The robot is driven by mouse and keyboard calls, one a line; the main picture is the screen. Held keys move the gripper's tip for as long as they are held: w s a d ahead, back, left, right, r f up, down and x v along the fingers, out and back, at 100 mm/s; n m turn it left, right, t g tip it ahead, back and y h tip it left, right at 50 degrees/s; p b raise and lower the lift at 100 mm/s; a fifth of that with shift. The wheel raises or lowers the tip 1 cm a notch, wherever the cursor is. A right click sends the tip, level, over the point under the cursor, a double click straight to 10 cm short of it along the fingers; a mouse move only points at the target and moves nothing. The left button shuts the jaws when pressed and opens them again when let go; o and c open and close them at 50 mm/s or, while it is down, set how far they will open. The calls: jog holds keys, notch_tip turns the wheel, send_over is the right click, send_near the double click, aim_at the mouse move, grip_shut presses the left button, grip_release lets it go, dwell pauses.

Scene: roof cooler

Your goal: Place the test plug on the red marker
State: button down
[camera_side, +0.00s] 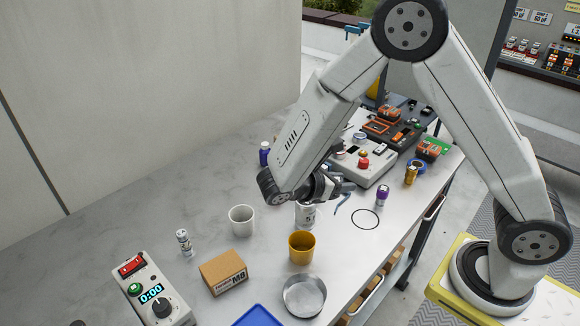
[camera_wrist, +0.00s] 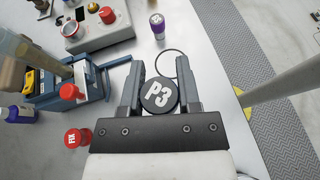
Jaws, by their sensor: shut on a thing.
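My gripper (camera_wrist: 159,90) is shut on a round black-topped piece marked "P3" (camera_wrist: 158,95), one finger on each side of it. In the side view my gripper (camera_side: 320,188) is low over the bench, and a white labelled cylinder (camera_side: 307,214) shows just below it, upright. I cannot tell whether it touches the bench. I cannot tell for sure which piece is the test plug. No plain red marker on the bench can be made out; a thin black ring (camera_side: 365,219) lies to the right of my gripper and also shows beyond the fingers in the wrist view (camera_wrist: 184,53).
A purple-capped bottle (camera_side: 383,194) stands behind the ring. A blue clamp-like device (camera_wrist: 84,86) and a red "FIX" cap (camera_wrist: 72,137) are left of my gripper. A white cup (camera_side: 242,220), yellow cup (camera_side: 301,247), "M8" box (camera_side: 224,272) and metal dish (camera_side: 304,296) stand nearer.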

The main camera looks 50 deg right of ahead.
jog(key=w+r+n+t, duration=0.3)
jog(key=w+n+t, duration=0.1)
jog(key=t, duration=0.1)
jog(key=shift+n+t, duration=0.4)
jog(key=shift+n, duration=0.1)
jog(key=shift+w+d+f, duration=0.1)
jog(key=shift+w+f, duration=1.3)
jog(key=shift+w, duration=1.1)
jog(key=shift+w+d+f, duration=0.1)
jog(key=shift+w+f, duration=1.35)
jog(key=shift+w, duration=1.05)
jog(key=shift+w+d+f, duration=0.1)
jog(key=shift+w+f, duration=1.3)
jog(key=shift+w, duration=1.1)
jog(key=shift+w+f, duration=0.3)
jog(key=shift+f, duration=1.5)
jog(key=shift+f, duration=0.15)
